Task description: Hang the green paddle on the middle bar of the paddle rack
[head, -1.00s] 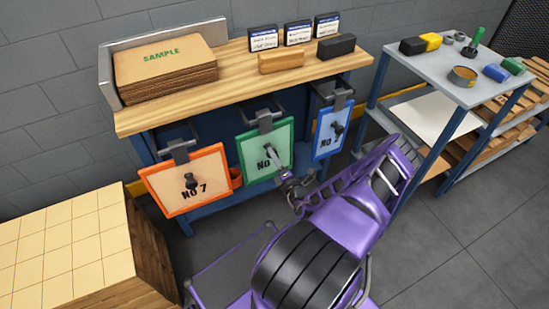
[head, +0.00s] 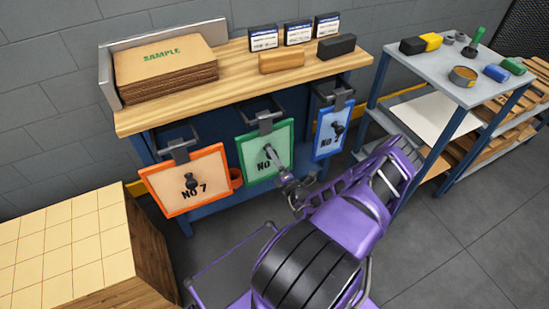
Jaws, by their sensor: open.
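The orange and blue paddles hang from the bars to either side. My gripper (head: 276,159) is open at the green paddle's face, close to its knob.
The paddle rack is on the front of a wooden-topped bench (head: 221,84) with a stack of brown sheets (head: 165,75) on top. A gridded block (head: 70,245) stands at the lower left. A grey shelf cart (head: 455,90) stands to the right. Floor is clear at the lower right.

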